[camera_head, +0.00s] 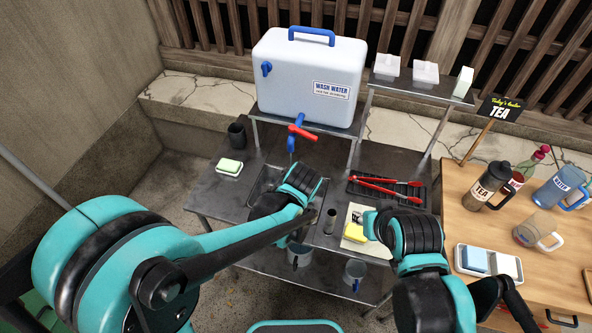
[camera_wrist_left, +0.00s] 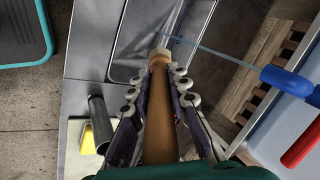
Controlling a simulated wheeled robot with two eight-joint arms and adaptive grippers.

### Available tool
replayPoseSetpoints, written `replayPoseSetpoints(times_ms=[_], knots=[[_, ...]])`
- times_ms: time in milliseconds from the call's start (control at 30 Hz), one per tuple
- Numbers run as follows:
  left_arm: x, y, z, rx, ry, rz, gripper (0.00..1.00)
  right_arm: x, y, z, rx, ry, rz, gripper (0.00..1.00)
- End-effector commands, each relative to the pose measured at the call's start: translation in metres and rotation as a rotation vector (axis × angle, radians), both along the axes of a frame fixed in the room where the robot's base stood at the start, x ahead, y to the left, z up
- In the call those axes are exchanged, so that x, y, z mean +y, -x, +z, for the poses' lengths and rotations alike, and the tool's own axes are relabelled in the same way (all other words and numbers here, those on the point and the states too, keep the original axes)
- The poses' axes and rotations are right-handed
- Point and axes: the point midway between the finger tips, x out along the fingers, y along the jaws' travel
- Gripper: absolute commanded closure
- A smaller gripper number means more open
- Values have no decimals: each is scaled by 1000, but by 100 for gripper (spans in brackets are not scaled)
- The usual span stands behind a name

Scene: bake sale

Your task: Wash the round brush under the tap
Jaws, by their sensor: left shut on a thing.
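My left gripper (camera_wrist_left: 158,85) is shut on a brown wooden handle, the round brush (camera_wrist_left: 159,120). The brush points toward the metal sink basin (camera_wrist_left: 140,40), with a narrow pale tip at its far end. A thin stream of water runs from the blue tap (camera_wrist_left: 290,85) into the basin and passes close to that tip; whether it touches is unclear. In the head view the left gripper (camera_head: 290,187) is over the sink, below the tap (camera_head: 291,143) with its red lever (camera_head: 302,132), and hides the brush. My right gripper (camera_head: 366,222) is beside the yellow sponge (camera_head: 355,232); its fingers are mostly hidden.
The white wash-water tank (camera_head: 310,75) stands behind the sink. A green-white sponge (camera_head: 229,167) and a dark cup (camera_head: 237,135) lie left. Red tongs (camera_head: 388,186) rest on a black rack to the right. A wooden table (camera_head: 475,225) with jugs is farther right.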

Motion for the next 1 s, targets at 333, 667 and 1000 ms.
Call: replayPoseSetpoints(times_ms=[333,667,1000], knots=[[0,5,5,0,0,-1,100,0,0,5,0,0,0,66],[-2,32,28,0,-1,-2,100,0,0,24,0,0,0,66],[-2,50,41,0,0,0,100,0,0,35,0,0,0,66]])
